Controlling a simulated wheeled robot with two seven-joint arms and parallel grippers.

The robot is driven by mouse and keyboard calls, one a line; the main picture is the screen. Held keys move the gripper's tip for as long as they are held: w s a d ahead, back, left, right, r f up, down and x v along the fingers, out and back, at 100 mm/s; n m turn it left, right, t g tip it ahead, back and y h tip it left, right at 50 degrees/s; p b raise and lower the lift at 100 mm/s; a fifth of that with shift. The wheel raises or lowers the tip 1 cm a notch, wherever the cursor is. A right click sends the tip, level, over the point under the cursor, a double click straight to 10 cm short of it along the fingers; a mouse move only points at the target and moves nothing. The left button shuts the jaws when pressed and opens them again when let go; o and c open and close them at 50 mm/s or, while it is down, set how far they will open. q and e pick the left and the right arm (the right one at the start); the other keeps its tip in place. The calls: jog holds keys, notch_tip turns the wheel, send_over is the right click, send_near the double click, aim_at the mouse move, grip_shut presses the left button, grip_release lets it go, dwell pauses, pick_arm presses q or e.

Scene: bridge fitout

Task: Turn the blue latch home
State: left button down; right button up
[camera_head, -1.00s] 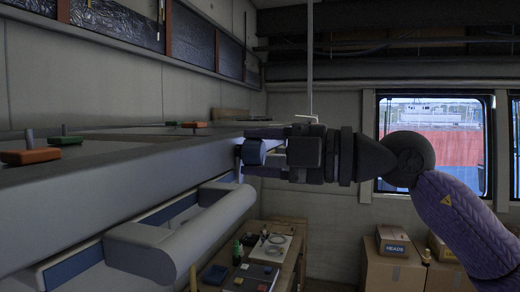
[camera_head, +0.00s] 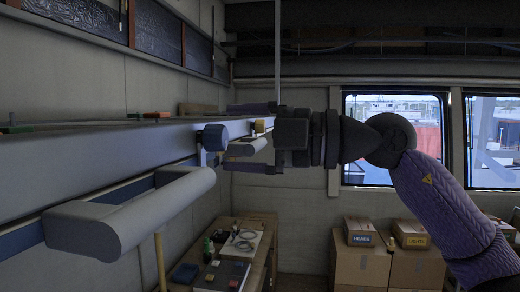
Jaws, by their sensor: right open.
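The blue latch (camera_head: 214,137) is a small rounded blue block on the front face of the long grey ledge. It sits near the ledge's far end, left of my right gripper. My right gripper (camera_head: 232,138) comes in from the right and points left. My left gripper is not in view.
Grey rounded handrails (camera_head: 130,215) run below the ledge (camera_head: 100,155). Red and green pieces lie on top of it. A yellow knob (camera_head: 260,125) shows behind the fingers. A cluttered table (camera_head: 263,245) and cardboard boxes (camera_head: 361,265) stand below.

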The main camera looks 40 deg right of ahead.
jog(key=b+v, duration=0.2)
jog(key=v, duration=0.5)
jog(key=shift+b, duration=0.35)
jog(key=shift+s, duration=0.15)
